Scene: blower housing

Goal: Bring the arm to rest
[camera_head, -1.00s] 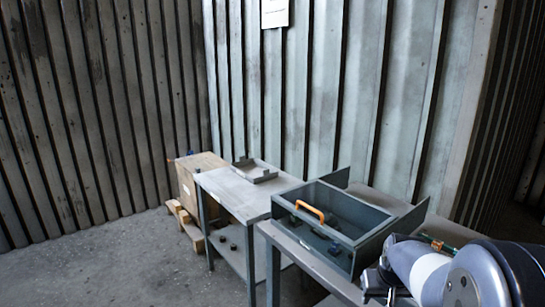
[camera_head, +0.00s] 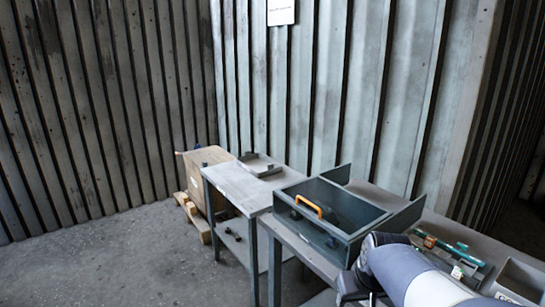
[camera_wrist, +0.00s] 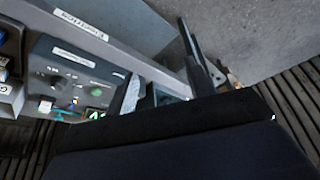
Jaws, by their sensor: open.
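My arm reaches in from the lower right corner of the head view. My gripper (camera_head: 352,288) is at its end, low in front of the table's front edge, partly cut off by the frame. It looks empty. In the wrist view, the fingers (camera_wrist: 163,82) show as narrow upright shapes past my dark wrist body, which hides the lower part of that view. The jaws are open. A grey open-topped housing (camera_head: 345,235) with an orange handle (camera_head: 308,207) stands on the table, just left of and beyond my gripper.
A lower side table (camera_head: 235,187) with a bracket (camera_head: 262,168) stands left of the workbench. A wooden crate (camera_head: 205,160) is on a pallet behind it. Small parts and a bin (camera_head: 522,280) lie right. The wrist view shows a control panel (camera_wrist: 75,78). Floor at left is clear.

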